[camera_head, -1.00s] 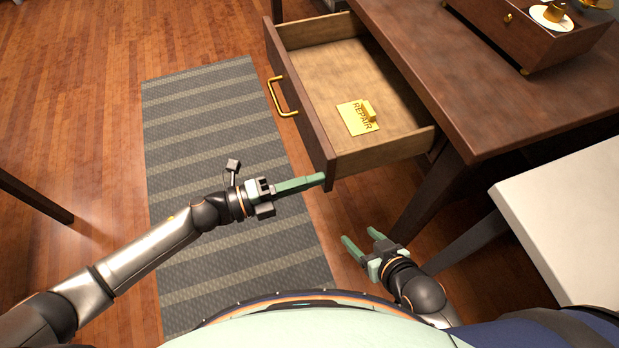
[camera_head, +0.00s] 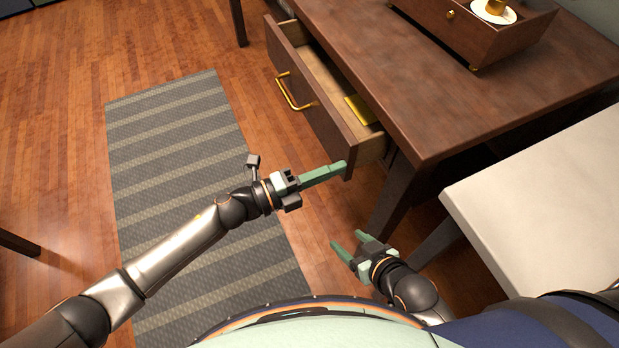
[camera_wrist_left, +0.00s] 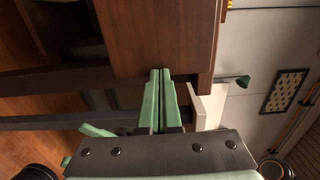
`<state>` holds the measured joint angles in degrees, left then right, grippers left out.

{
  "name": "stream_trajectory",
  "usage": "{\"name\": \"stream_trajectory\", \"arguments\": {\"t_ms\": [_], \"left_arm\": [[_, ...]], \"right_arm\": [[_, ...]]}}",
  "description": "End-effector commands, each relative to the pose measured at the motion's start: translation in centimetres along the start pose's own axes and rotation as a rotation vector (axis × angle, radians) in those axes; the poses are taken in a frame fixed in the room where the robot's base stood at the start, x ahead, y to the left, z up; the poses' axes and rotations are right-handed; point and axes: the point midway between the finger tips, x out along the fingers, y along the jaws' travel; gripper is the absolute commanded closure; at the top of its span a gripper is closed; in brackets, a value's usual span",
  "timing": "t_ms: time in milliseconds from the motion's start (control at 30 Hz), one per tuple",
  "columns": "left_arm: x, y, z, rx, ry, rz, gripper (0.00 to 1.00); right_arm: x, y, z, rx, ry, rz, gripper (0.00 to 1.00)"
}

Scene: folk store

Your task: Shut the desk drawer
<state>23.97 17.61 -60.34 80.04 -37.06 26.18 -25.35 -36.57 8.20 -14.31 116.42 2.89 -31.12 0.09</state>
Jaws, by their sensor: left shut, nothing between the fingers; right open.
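The desk drawer (camera_head: 312,98) is partly open, sticking out of the left side of the dark wooden desk (camera_head: 455,95). Its front has a gold handle (camera_head: 294,92). A yellow card (camera_head: 361,108) lies inside, partly hidden by the desk top. My left gripper (camera_head: 344,167) is shut and empty, with its fingertips at the near bottom end of the drawer front. They appear to touch it, but contact is not certain. The left wrist view also shows the closed fingers (camera_wrist_left: 160,75) against dark wood. My right gripper (camera_head: 347,240) is open and empty, low beside the desk leg.
A wooden box (camera_head: 470,28) with a white saucer (camera_head: 494,12) stands on the desk. A white-topped table (camera_head: 540,215) is at the right. A grey striped rug (camera_head: 175,165) covers the floor at left.

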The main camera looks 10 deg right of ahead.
Motion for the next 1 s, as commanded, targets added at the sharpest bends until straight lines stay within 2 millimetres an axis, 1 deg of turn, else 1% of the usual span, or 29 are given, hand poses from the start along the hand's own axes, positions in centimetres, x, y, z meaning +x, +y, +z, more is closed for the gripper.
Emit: {"name": "stream_trajectory", "arguments": {"t_ms": [33,200,300,400,633,1000], "left_arm": [[1.5,0.1,-0.1,0.002,0.004,-0.005,1.00],[5.0,0.2,-0.1,0.001,0.003,-0.003,1.00],[6.6,0.1,-0.1,0.001,0.003,-0.003,1.00],[7.7,0.1,-0.1,0.001,0.002,-0.002,1.00],[9.0,0.0,0.0,0.001,0.000,-0.001,1.00],[9.3,-0.1,0.0,0.001,-0.003,-0.001,1.00]], "right_arm": [[0.4,0.1,0.3,-0.001,0.004,0.001,0.34],[0.9,0.3,0.8,-0.002,0.007,0.004,0.34],[1.1,0.4,1.2,-0.002,0.005,0.005,0.34],[1.1,0.5,1.4,-0.001,0.005,0.007,0.34],[1.1,0.8,1.5,-0.006,0.006,0.011,0.34],[1.0,0.8,1.8,-0.008,0.000,0.012,0.34]]}}
